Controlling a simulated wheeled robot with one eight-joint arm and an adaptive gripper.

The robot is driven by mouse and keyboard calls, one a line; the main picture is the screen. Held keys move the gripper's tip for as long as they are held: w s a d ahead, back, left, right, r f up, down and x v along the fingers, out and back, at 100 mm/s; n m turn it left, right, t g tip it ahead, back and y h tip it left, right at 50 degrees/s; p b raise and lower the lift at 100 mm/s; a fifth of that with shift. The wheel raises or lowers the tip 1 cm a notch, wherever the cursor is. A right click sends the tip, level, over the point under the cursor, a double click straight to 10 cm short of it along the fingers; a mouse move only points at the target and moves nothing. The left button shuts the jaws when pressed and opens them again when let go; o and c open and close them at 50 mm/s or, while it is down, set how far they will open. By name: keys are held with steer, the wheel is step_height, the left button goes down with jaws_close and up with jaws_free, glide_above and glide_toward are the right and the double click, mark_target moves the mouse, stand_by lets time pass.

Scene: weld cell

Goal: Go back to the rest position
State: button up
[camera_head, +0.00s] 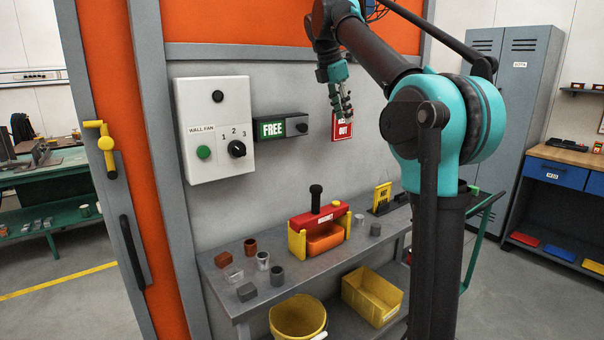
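My gripper (343,104) is at the end of my raised teal and black arm, in the upper middle of the view. It points down in front of the grey wall panel, above the bench and close to a red sign (342,130) that it partly covers. I see nothing held in it. Its fingers are too small and dark to tell whether they are open or shut.
A grey bench (300,276) carries a red and yellow fixture (320,230), a yellow tag (382,194) and several small blocks and cups. A wall fan box (214,130) and a FREE sign (271,130) hang left. Lockers (515,75) stand behind my arm.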

steer(key=s+d+f+m+y, duration=0.1)
steer(key=s+d+f+m, duration=0.2)
steer(key=f, duration=0.5)
steer(key=s+f+m, duration=0.2)
steer(key=f+m, duration=0.3)
steer(key=f, duration=0.3)
steer(key=s+d+f+m+y, duration=0.1)
steer(key=s+d+f+m, duration=0.15)
steer(key=f, duration=0.65)
steer(key=s+d+f+m+t+y, duration=0.1)
steer(key=s+f+m, duration=1.1)
steer(key=s+f, duration=1.1)
steer(key=shift+d+f+m+t, duration=0.3)
steer(key=shift+m, duration=0.05)
